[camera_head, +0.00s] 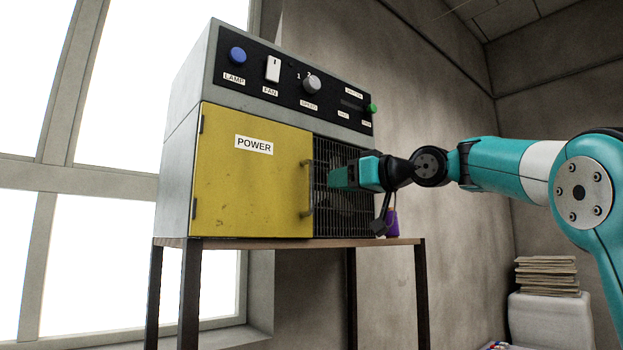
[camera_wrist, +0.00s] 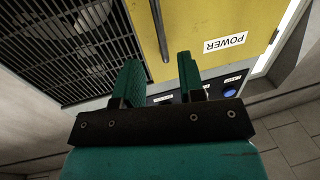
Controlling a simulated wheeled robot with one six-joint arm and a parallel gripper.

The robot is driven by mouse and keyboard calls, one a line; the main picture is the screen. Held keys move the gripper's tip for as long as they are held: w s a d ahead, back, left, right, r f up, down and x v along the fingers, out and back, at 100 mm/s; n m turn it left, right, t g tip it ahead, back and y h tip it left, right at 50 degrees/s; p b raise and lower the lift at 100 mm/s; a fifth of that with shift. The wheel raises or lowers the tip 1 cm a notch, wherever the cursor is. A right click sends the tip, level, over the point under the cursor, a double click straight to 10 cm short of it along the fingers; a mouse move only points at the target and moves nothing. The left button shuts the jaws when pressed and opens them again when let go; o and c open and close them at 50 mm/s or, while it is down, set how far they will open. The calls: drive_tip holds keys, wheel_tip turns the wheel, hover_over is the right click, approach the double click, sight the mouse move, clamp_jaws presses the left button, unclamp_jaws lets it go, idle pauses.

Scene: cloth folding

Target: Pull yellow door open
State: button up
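The yellow door (camera_head: 250,180), labelled POWER, is shut on the front of a grey machine (camera_head: 178,165). Its hinges are on its left edge. A dark vertical bar handle (camera_head: 308,188) stands at its right edge. My gripper (camera_head: 334,178) is just right of the handle, in front of the fan grille. In the wrist view, which is turned over, the two green fingers (camera_wrist: 158,65) are apart with nothing seen between their tips. The handle (camera_wrist: 160,32) appears ahead, between the fingers in the picture; it cannot be seen to touch them. The yellow door (camera_wrist: 200,28) fills the upper right there.
Above the door is a black panel with a blue LAMP button (camera_head: 238,55), a FAN switch (camera_head: 273,69), a knob (camera_head: 312,84) and a green button (camera_head: 373,108). The machine stands on a wooden table (camera_head: 400,241). A purple object (camera_head: 391,222) is at its right end.

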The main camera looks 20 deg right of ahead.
drive_tip(key=p, duration=0.3)
hover_over(311, 207)
drive_tip(key=shift+w+d, duration=0.1)
drive_tip(key=shift+w, duration=0.2)
clamp_jaws()
